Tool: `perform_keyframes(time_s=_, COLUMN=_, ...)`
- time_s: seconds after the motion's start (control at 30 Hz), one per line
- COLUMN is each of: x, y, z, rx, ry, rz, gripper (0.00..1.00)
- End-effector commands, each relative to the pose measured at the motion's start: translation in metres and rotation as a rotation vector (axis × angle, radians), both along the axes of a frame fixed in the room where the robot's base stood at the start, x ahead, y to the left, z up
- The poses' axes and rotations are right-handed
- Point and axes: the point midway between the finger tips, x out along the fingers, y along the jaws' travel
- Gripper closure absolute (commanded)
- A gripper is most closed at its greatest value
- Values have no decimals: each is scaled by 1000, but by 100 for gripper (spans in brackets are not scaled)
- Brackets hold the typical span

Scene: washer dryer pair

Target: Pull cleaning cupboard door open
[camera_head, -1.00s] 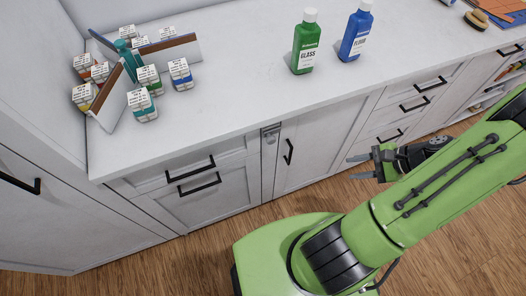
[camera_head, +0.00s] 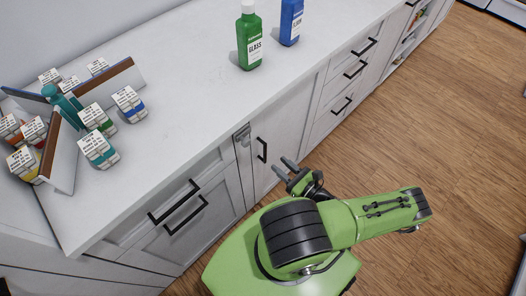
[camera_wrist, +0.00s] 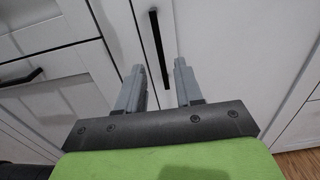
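The pale grey cupboard door (camera_head: 282,138) is shut below the counter. Its black vertical handle (camera_head: 262,149) is near the door's left edge. In the wrist view, the handle (camera_wrist: 160,48) lies ahead, lined up with the gap between my fingers, on the door (camera_wrist: 200,35). My gripper (camera_head: 280,165) is open and empty, just in front of the door and to the right of the handle in the head view. In the wrist view, my gripper (camera_wrist: 157,72) has both fingers apart, and the handle's lower end shows between them. No contact with the handle is clear.
Drawers with black handles (camera_head: 174,201) are left of the door, and more drawers (camera_head: 353,69) are right. The white counter (camera_head: 190,110) holds a green bottle (camera_head: 250,45), a blue bottle (camera_head: 290,22) and small labelled boxes. Wooden floor (camera_head: 440,110) is free at right.

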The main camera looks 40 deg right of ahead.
Motion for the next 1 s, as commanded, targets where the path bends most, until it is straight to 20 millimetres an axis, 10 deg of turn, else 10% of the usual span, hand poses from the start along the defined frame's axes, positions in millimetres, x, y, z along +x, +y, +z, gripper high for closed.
perform_keyframes(time_s=0.3, x=71, y=3, z=-1, rx=0, ry=0, rz=4, gripper=64)
perform_keyframes(time_s=0.67, x=85, y=3, z=-1, rx=1, ry=2, rz=2, gripper=64)
perform_keyframes(time_s=1.0, x=85, y=3, z=-1, rx=0, ry=2, rz=2, gripper=100)
